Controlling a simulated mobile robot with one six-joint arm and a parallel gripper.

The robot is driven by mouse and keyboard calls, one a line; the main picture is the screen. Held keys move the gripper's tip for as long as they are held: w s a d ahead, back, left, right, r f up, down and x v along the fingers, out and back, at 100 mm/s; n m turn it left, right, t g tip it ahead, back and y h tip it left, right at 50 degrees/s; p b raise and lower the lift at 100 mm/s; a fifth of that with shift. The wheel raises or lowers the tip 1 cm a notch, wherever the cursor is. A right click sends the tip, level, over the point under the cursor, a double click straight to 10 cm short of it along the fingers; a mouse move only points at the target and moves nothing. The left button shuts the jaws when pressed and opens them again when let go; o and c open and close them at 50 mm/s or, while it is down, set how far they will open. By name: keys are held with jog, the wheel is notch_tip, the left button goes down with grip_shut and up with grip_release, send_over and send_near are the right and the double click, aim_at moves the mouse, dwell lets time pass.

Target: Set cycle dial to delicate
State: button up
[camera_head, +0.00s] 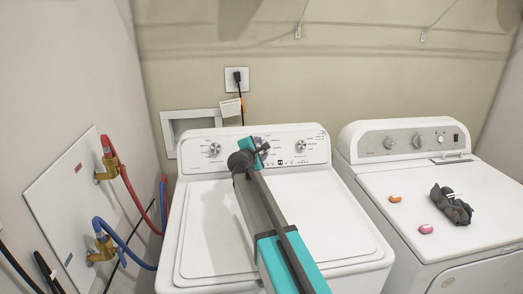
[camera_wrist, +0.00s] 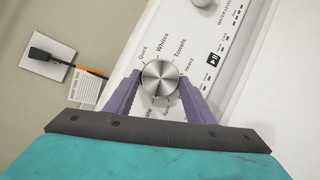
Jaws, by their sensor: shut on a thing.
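The round silver cycle dial (camera_wrist: 160,82) sits on the white control panel (camera_wrist: 205,60) of the left machine (camera_head: 210,235). My gripper (camera_wrist: 161,84) has its two purple fingers closed on either side of the dial's rim. Labels around the dial read Quick, Whites, Towels and Heavy. A label ending in "ate" shows at the lower left, partly hidden by a finger. I cannot make out where the dial points. In the head view my gripper (camera_head: 260,147) is at the middle of the panel and hides most of this dial.
Another dial (camera_head: 214,149) is left of my gripper and one (camera_head: 301,146) is right of it. An outlet (camera_head: 237,79) with a cord and tag is on the wall behind. The right machine (camera_head: 440,255) holds a dark cloth (camera_head: 452,206) and two small coloured items.

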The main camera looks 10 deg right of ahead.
jog(key=shift+m, duration=0.3)
jog(key=o, duration=1)
jog(key=shift+o, duration=0.2)
jog(key=shift+s, duration=0.1)
jog(key=b+v, duration=0.2)
jog(key=v, duration=1.1)
jog(key=shift+s+a+r, duration=0.2)
jog(key=shift+r, duration=0.05)
